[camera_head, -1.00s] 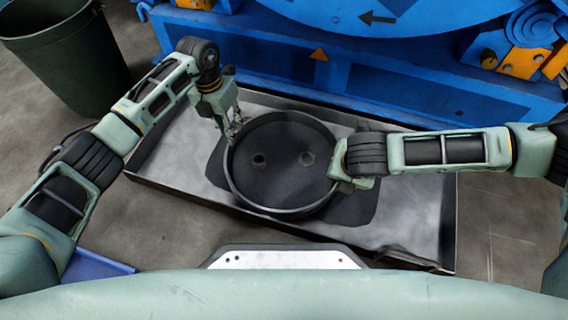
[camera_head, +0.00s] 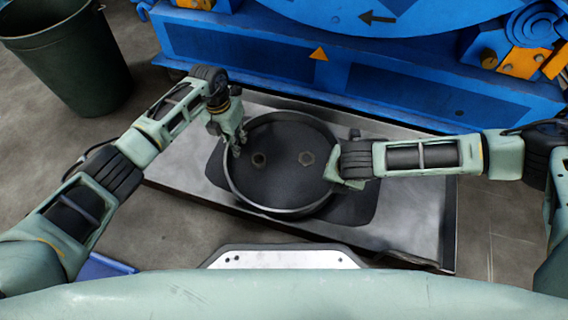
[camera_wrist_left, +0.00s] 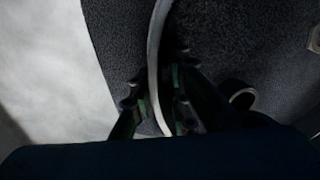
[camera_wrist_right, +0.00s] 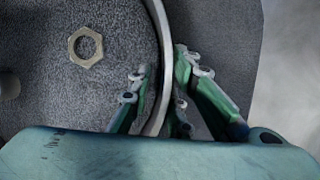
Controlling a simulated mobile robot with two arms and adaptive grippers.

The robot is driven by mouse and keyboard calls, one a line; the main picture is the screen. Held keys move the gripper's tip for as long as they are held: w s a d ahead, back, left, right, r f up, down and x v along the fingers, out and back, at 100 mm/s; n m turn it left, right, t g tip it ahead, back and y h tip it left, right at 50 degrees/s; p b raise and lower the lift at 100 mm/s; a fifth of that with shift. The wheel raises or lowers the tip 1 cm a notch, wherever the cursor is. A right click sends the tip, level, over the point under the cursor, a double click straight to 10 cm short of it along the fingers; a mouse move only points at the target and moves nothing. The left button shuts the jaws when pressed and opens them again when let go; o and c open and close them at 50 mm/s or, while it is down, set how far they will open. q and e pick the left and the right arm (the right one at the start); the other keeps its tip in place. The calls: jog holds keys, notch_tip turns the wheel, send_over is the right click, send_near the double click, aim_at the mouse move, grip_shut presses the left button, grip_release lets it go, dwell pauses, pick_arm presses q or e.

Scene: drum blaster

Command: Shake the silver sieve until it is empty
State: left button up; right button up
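The silver sieve (camera_head: 281,183) is a round pan with a thin metal rim, resting level on dark granular material in the tray. Dark grains cover its floor, and two hex nuts lie in it, a left one (camera_head: 259,160) and a right one (camera_head: 305,158). My left gripper (camera_head: 238,147) is at the sieve's left rim, its fingers on either side of the wall (camera_wrist_left: 157,60) and closed on it. My right gripper (camera_head: 335,180) is at the right rim. In the right wrist view its fingers close on the wall (camera_wrist_right: 160,60). Contact is partly hidden.
A metal tray (camera_head: 417,215) lies under the sieve, with dark grains (camera_head: 350,210) around it. A blue machine (camera_head: 300,65) stands just behind. A dark green bin (camera_head: 70,70) is at the upper left. Bare tray floor is free at the right.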

pick_arm(q)
grip_shut()
pick_arm(e)
grip_shut()
pick_arm(q)
jog(key=shift+w+a, duration=0.1)
jog(key=shift+w, duration=0.05)
pick_arm(e)
jog(key=shift+w+a+r, duration=0.1)
pick_arm(q)
jog(key=shift+r, duration=0.2)
pick_arm(e)
jog(key=shift+r, duration=0.15)
